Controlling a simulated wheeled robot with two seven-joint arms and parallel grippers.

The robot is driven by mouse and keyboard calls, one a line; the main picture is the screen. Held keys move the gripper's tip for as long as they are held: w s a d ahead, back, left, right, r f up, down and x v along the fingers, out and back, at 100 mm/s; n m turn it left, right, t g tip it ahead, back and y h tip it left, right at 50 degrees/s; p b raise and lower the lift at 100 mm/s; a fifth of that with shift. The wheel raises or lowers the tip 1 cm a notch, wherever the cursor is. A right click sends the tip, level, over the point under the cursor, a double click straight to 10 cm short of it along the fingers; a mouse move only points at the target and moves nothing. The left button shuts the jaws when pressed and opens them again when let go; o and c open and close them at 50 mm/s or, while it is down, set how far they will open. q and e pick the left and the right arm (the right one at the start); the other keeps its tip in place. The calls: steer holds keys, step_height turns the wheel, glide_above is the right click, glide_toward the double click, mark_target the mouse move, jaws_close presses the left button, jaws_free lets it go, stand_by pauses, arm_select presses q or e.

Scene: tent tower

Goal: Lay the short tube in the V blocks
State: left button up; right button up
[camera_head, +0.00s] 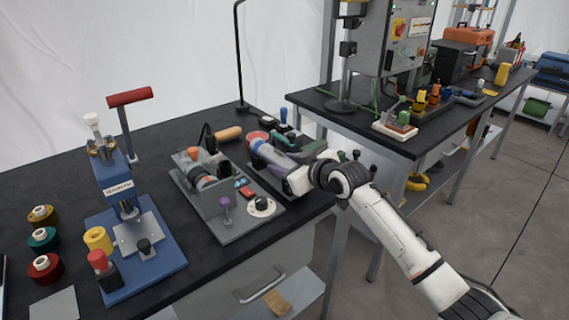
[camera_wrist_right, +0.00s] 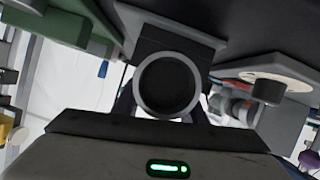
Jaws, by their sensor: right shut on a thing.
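In the right wrist view, the short tube (camera_wrist_right: 140,88) shows end-on as a grey ring with a dark bore. It sits between the dark fingers of my right gripper (camera_wrist_right: 166,108), which is shut on it. A grey block (camera_wrist_right: 190,36) is right behind the tube; I cannot tell whether it is a V block or whether they touch. I cannot make out the V blocks clearly. My left gripper is not in view.
A grey fixture (camera_head: 203,213) with a purple knob and a dial stands just left of my right gripper. Green tools (camera_head: 312,149) lie close behind it. A blue press (camera_head: 118,195) stands further left. A second bench (camera_head: 365,130) is at the right, across a gap.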

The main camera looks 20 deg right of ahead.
steer(key=o, duration=1.4)
steer(key=shift+s+f, duration=0.1)
steer(key=shift+f, duration=0.05)
steer(key=v, duration=1)
steer(key=shift+d+r, duration=0.1)
steer(key=shift+r, duration=0.15)
steer(key=shift+f, duration=0.1)
